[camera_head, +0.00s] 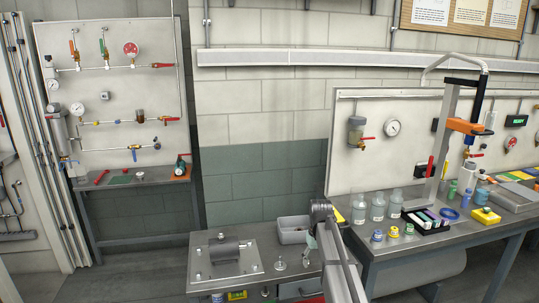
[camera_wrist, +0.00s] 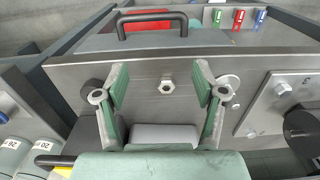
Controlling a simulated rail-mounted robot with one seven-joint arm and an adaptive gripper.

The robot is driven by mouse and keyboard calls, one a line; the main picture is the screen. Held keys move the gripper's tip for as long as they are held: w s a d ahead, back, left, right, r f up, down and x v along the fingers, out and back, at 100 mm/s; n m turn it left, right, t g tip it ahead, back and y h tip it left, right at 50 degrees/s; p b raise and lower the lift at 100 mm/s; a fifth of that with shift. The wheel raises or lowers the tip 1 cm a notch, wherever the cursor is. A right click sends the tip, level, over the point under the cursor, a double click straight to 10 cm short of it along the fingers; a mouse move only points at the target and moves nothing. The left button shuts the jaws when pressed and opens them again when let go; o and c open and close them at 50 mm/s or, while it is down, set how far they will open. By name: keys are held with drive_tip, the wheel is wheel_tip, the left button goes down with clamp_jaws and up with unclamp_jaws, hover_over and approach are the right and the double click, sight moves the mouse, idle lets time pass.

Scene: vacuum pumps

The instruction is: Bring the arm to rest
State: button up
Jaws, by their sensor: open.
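My gripper (camera_wrist: 160,85) is open in the wrist view, with its two green-padded fingers spread apart and nothing held between them. In the head view my arm (camera_head: 338,262) rises from the bottom edge over the right end of the low bench (camera_head: 205,285). Its dark wrist part is beside the grey bin (camera_head: 293,236), and it hides most of the gripper there.
A dark cylindrical pump (camera_head: 225,250) sits on a metal plate at left on the low bench. Bottles (camera_head: 377,207), coloured jars and a black tray (camera_head: 425,220) crowd the right bench (camera_head: 440,240).

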drive_tip(key=s+f+g+b, duration=0.1)
drive_tip(key=s+f+g, duration=0.1)
drive_tip(key=s+f, duration=1.1)
drive_tip(key=s+f+m+g, duration=0.1)
drive_tip(key=s+f+g, duration=0.1)
drive_tip(key=s+f, duration=1.2)
drive_tip(key=s+f+m+g+b, duration=0.1)
drive_tip(key=s+f, duration=1.3)
drive_tip(key=s, duration=1.8)
drive_tip(key=shift+s+f+g+b, duration=0.2)
drive_tip(key=shift+s+g+b, duration=0.1)
drive_tip(key=shift+g, duration=0.6)
